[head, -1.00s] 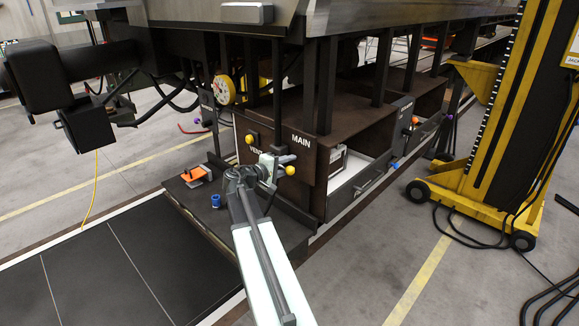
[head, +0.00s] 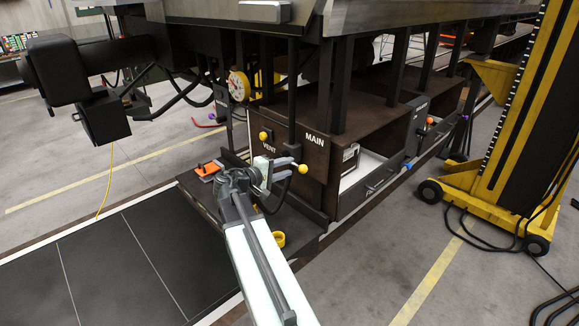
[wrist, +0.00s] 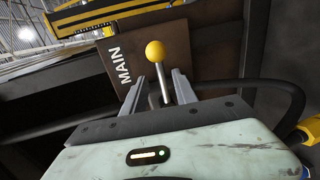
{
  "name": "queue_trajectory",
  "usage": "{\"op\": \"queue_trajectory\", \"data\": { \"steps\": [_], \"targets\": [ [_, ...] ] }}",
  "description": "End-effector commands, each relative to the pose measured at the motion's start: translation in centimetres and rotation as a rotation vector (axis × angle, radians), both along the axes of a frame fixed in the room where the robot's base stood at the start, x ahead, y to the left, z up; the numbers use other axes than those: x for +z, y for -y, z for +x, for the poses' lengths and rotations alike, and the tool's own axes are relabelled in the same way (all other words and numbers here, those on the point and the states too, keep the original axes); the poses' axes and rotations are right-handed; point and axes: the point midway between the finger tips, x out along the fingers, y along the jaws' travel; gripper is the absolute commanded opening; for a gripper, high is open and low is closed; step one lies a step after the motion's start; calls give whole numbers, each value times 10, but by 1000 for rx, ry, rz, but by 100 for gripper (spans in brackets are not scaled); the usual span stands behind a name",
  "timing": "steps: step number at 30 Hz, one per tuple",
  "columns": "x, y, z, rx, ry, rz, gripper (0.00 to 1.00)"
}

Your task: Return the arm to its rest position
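My gripper (head: 275,172) is in front of the dark brown cabinet under the railcar. In the wrist view its two fingers (wrist: 158,76) stand apart. The MAIN lever's yellow ball knob (wrist: 156,50) and its metal stem show between and beyond the fingers, with gaps on both sides; I cannot tell the depth between them. In the head view that knob (head: 303,169) is just right of my gripper. The brown MAIN panel (head: 314,150) is behind it. A second yellow knob, by the VENT label (head: 264,136), is up and left.
An orange item (head: 208,169) and a yellow ring (head: 278,239) lie on the low dark shelf. An open drawer (head: 375,185) is right of the cabinet. A yellow lifting jack (head: 478,196) with floor cables stands at right. A black hose passes close in the wrist view (wrist: 275,82).

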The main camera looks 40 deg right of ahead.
Motion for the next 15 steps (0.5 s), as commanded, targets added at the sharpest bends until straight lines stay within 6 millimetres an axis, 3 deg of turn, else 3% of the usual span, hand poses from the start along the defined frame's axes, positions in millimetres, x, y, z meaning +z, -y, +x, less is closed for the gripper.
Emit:
{"op": "queue_trajectory", "data": {
  "steps": [10, 13, 15],
  "targets": [
    [-3, -1, 1, 3, 0, 0, 34],
    [-28, -22, 17, 40, 0, 1, 34],
    [-61, -53, 35, 92, 2, 5, 34]
  ]
}}
